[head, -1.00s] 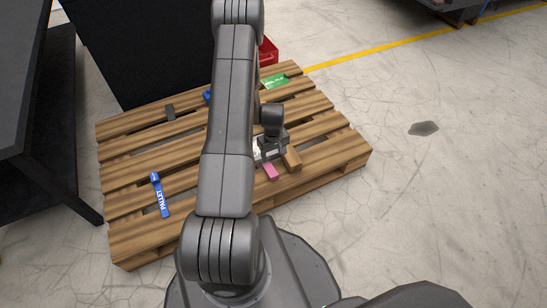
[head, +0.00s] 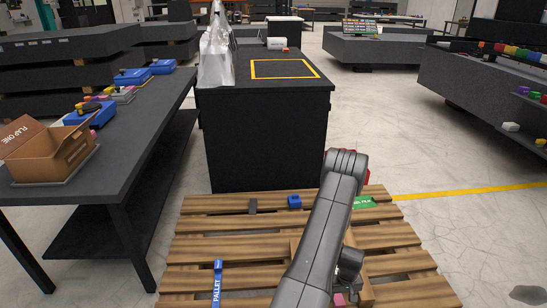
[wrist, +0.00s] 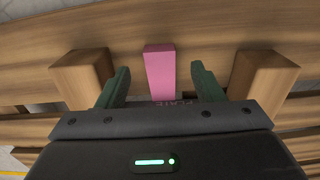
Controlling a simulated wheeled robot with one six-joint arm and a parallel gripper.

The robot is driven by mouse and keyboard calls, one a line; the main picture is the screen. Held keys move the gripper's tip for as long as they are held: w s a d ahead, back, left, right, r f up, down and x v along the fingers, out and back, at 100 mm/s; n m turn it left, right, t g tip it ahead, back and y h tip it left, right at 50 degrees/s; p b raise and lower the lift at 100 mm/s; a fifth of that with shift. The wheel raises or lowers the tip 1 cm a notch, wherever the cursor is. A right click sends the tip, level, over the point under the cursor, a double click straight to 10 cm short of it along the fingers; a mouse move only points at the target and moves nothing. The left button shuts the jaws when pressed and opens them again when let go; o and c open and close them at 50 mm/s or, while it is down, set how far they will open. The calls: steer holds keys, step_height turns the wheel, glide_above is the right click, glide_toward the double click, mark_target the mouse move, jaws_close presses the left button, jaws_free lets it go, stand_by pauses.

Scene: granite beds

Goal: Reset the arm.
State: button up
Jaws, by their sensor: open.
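My gripper (wrist: 160,82) is open in the wrist view, its two dark green fingers spread apart. A pink block (wrist: 160,68) lies between the fingers with a gap on each side, so it is not gripped. Wooden blocks stand left (wrist: 82,72) and right (wrist: 262,72) of the fingers. In the head view my arm reaches down over the wooden pallet (head: 235,247), and its links hide most of the gripper. The pink block shows at the bottom edge of the head view (head: 339,299).
A black bench (head: 265,140) stands behind, and a long table (head: 140,130) at left. Open floor lies to the right.

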mark_target(340, 303)
steer(key=shift+f+b, duration=0.5)
steer(key=shift+f, duration=1.65)
